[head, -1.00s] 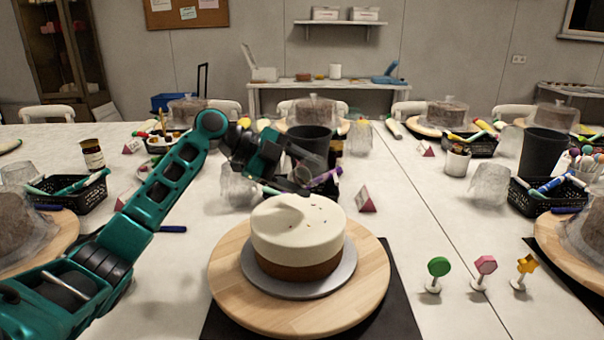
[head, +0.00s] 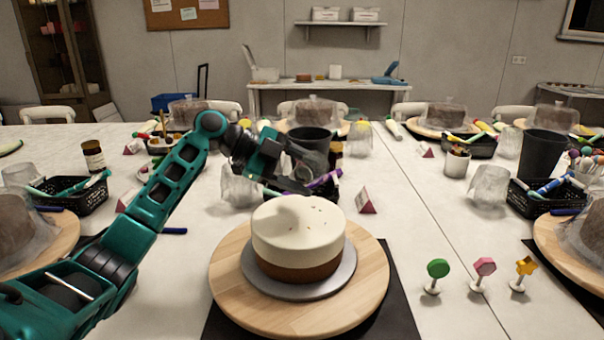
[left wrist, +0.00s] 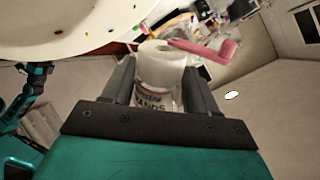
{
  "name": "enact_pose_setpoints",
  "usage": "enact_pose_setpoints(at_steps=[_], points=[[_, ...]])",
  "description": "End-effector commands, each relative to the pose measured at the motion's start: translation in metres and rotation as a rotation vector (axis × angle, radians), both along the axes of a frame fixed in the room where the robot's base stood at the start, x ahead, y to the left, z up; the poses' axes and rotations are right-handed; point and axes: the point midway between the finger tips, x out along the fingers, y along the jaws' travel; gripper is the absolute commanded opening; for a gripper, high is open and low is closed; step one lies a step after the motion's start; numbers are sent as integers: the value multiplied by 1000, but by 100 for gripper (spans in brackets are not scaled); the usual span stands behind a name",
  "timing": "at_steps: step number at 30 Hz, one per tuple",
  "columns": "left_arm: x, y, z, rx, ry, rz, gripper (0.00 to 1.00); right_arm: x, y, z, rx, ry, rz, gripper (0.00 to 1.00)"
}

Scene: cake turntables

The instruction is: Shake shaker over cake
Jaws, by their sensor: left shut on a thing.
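The cake (head: 298,235), with a white top and brown base, sits on a grey board (head: 262,285) on the wooden turntable (head: 232,300). A few small dark specks lie on its top, where my gripper's shadow also falls. My left gripper (head: 306,178) is just above the cake's far edge. In the left wrist view it is shut on the shaker (left wrist: 158,75), a pale container with a printed label. The shaker looks tilted; in the head view it is mostly hidden by the fingers. The cake top (left wrist: 60,25) fills the upper left of the wrist view.
A dark cup (head: 310,138), a clear cup (head: 240,188) and a small sign (head: 364,201) stand behind the cake. Green, pink and yellow picks (head: 438,270) stand at the right. Black baskets (head: 72,195) lie to the sides.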

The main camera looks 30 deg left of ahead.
Motion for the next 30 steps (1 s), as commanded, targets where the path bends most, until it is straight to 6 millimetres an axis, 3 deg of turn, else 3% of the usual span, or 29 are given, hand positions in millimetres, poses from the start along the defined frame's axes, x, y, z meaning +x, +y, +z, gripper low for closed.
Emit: enact_pose_setpoints(at_steps=[1, 11, 17, 21, 30], points=[[3, 4, -8, -4, 1, 2, 21, 0, 0, -8, 0, 1, 0, 43], [3, 6, -5, -48, 24, 0, 21, 0, 0, -4, 0, 0, 0, 43], [-2, -3, 7, -47, 22, -1, 21, 0, 0, 3, 0, 0, 0, 43], [3, 6, -7, -51, 25, 2, 21, 0, 0, -11, 0, 1, 0, 43], [2, 8, -6, -76, 40, -1, 21, 0, 0, -11, 0, 1, 0, 43]])
